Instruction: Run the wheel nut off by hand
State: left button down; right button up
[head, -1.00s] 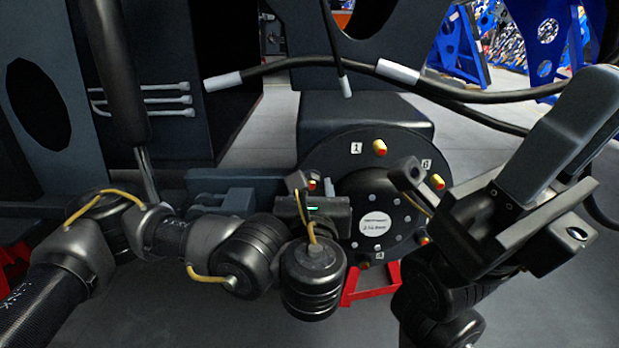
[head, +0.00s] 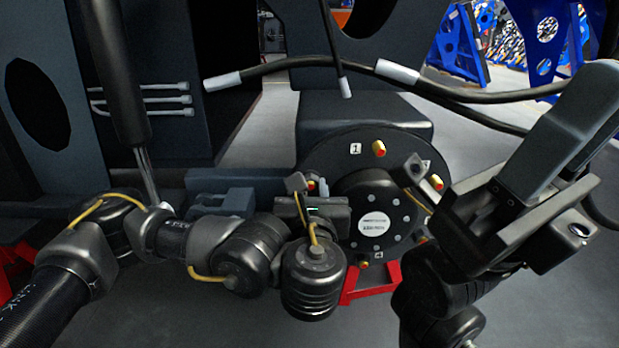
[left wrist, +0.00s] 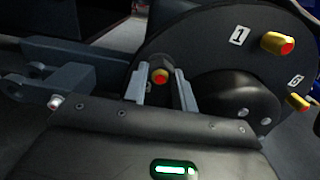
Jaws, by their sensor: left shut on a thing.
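The dark round wheel hub (head: 335,150) has several yellow nuts with red centres around its rim. My left gripper (head: 318,190) is at the hub's left side, its body hiding part of the rim. In the left wrist view, its two grey fingers (left wrist: 160,84) stand on either side of one wheel nut (left wrist: 159,76) and are shut on it. That nut is still at the hub face. Another nut (left wrist: 277,43) sits beside label 1. My right gripper (head: 535,205) is at the right, close to the camera; a large grey block shows there, and its jaw state is unclear.
A black hose (head: 300,62) with white sleeves crosses above the hub. A red stand (head: 368,284) is on the floor below it. A grey bracket (head: 225,190) lies left of the hub. Blue racks (head: 462,48) stand far back.

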pick_arm(q)
jog(key=shift+s+d, duration=0.1)
jog(key=shift+d, duration=0.05)
jog(key=shift+f, duration=0.2)
jog(key=n+b, duration=0.4)
jog(key=shift+f+b, duration=0.3)
jog(key=shift+b, duration=0.05)
jog(key=shift+s+r+n+b, duration=0.1)
jog(key=shift+r+n+b, duration=0.2)
jog(key=shift+n, duration=0.5)
jog(key=shift+r, duration=0.1)
jog(key=c, duration=1.1)
grip_release()
jog(key=shift+c, duration=0.9)
